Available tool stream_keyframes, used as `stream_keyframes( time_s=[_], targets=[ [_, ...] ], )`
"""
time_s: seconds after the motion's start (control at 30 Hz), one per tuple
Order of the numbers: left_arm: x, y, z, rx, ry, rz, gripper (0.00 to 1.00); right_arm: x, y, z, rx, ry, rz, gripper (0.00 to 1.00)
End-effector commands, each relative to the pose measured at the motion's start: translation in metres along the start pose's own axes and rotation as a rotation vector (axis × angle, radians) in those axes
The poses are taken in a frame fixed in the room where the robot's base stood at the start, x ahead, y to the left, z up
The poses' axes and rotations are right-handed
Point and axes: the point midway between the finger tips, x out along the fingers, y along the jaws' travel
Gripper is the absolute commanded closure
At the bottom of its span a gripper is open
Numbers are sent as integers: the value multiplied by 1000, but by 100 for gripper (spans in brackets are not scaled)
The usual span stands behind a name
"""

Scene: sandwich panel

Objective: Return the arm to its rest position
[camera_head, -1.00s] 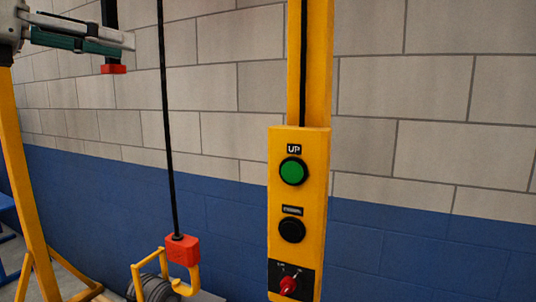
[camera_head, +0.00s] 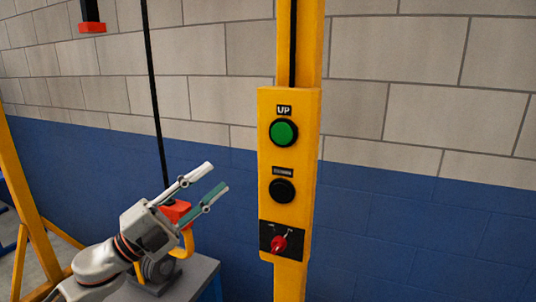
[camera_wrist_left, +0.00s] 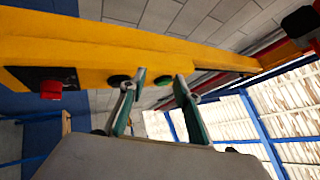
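My left gripper (camera_head: 215,177) is open and empty, left of the yellow control panel (camera_head: 302,150) and apart from it in the head view. Its two fingers point up and to the right. The panel has a green UP button (camera_head: 283,132), a black button (camera_head: 282,190) and a red selector knob (camera_head: 279,244). In the left wrist view the open fingers (camera_wrist_left: 162,78) stand apart in front of the yellow panel (camera_wrist_left: 75,45), with the red knob (camera_wrist_left: 51,90) at the left. My right gripper is in no view.
A red hook block (camera_head: 176,211) on a black cable hangs behind my left gripper, partly hidden, over a grey table (camera_head: 200,275). A yellow frame post (camera_head: 28,200) stands at the left. A red block (camera_head: 92,28) hangs upper left. The room right of the panel looks clear.

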Motion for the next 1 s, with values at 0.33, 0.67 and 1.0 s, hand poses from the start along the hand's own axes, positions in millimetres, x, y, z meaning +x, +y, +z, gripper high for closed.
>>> stream_keyframes(
  time_s=[0.33, 0.67, 1.0],
  targets=[
    [-137, 170, 33, -554, -551, 0, 68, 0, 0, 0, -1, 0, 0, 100],
    [-299, 317, -27, -952, -1040, 111, 68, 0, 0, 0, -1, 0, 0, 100],
    [-409, 390, -119, -1193, -1355, 224, 68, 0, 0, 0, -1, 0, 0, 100]
  ],
)
